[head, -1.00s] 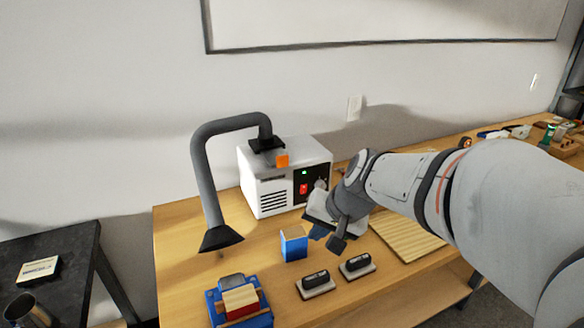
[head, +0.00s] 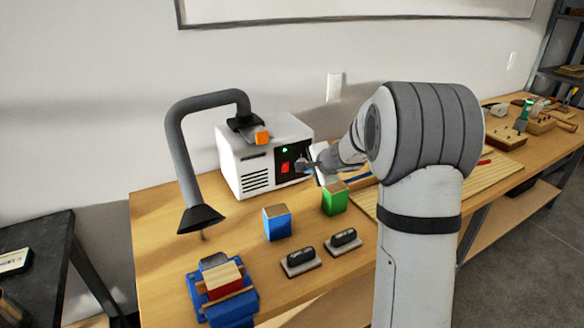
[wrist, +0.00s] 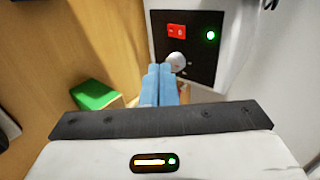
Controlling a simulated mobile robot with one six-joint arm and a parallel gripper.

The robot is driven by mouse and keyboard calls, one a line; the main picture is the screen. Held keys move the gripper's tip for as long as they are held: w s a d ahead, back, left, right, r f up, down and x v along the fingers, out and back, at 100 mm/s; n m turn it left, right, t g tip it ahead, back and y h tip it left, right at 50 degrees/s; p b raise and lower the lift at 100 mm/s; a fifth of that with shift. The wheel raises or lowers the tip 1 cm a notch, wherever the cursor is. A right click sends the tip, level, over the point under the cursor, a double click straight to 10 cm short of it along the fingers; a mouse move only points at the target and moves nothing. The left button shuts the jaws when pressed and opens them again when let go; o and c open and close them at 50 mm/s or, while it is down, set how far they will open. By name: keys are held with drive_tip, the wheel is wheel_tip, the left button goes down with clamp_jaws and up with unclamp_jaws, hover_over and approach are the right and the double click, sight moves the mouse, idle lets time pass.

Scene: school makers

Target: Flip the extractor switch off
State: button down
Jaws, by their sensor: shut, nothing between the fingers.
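The extractor (head: 262,140) is a white box with a grey bent hose and a black hood, standing at the back of the workbench. Its black front panel (wrist: 196,48) carries a red rocker switch (wrist: 176,32), a lit green lamp (wrist: 210,35) and a pale round knob (wrist: 177,60). The red switch also shows in the head view (head: 285,168). My gripper (wrist: 160,68) is shut and empty, its blue fingertips together close in front of the panel, near the knob and below the switch in the wrist view. Whether the fingertips touch the panel cannot be told.
A green block (head: 334,198) and a blue block (head: 277,222) stand on the bench in front of the extractor. Two dark-handled blocks (head: 300,260) and a blue vise (head: 222,290) are at the front. A slatted board (head: 480,175) lies right. An orange block sits on the extractor (head: 262,136).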

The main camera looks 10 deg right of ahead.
approach(286, 168)
wheel_tip(286, 168, down, 4)
drive_tip(key=shift+w+a+r+p, duration=0.1)
drive_tip(key=shift+w+a+p, duration=0.1)
drive_tip(key=shift+w+p, duration=0.5)
drive_tip(key=shift+w+a+p, duration=0.2)
drive_tip(key=shift+w+p, duration=0.3)
drive_tip(key=shift+w, duration=0.3)
drive_tip(key=shift+w+a+r+p, duration=0.1)
drive_tip(key=shift+w+a+p, duration=0.1)
drive_tip(key=shift+w+p, duration=0.45)
